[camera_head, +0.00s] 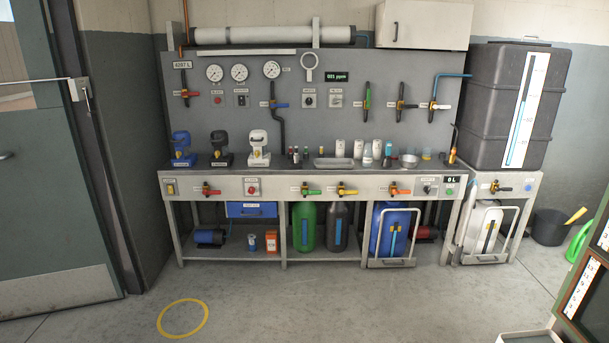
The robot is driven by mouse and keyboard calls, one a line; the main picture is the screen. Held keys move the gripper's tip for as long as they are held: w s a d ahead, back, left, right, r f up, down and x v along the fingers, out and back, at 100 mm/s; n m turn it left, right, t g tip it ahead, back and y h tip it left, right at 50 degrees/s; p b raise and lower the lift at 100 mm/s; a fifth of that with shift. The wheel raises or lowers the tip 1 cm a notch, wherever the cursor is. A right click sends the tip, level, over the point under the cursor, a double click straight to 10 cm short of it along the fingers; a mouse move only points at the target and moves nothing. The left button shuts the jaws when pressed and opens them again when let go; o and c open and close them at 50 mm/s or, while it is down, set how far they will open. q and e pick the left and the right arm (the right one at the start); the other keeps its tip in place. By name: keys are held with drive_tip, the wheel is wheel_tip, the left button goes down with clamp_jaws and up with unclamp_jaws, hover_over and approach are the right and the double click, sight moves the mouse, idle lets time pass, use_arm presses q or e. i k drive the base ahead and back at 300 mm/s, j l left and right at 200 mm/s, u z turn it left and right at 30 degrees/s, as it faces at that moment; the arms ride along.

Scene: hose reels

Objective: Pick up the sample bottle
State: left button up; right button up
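Several small bottles and containers stand on the workbench (220,183) along the back wall. Small dark bottles (296,155) with coloured caps stand left of a shallow grey tray (334,164). White containers (358,149) and a small clear-looking container (367,158) stand right of the tray. A blue-topped one (388,150) is beside them. They are too small for me to tell which is the sample bottle. Neither of my grippers is in view.
Three pump-like units (258,149) stand at the bench's left. A large dark tank (515,105) is at the right. Drums and canisters fill the space below. The floor (300,300) in front is clear, with a yellow ring (160,321) marked on it. A dark panel (585,290) stands at the right edge.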

sight(367, 151)
drive_tip(key=i+z, duration=0.15)
drive_tip(key=i, duration=1.95)
drive_tip(key=i+z, duration=0.1)
drive_tip(key=i, duration=0.6)
drive_tip(key=i+j+z, duration=0.1)
drive_tip(key=i, duration=0.55)
drive_tip(key=i+j+z, duration=0.1)
drive_tip(key=i, duration=0.6)
drive_tip(key=j, duration=0.1)
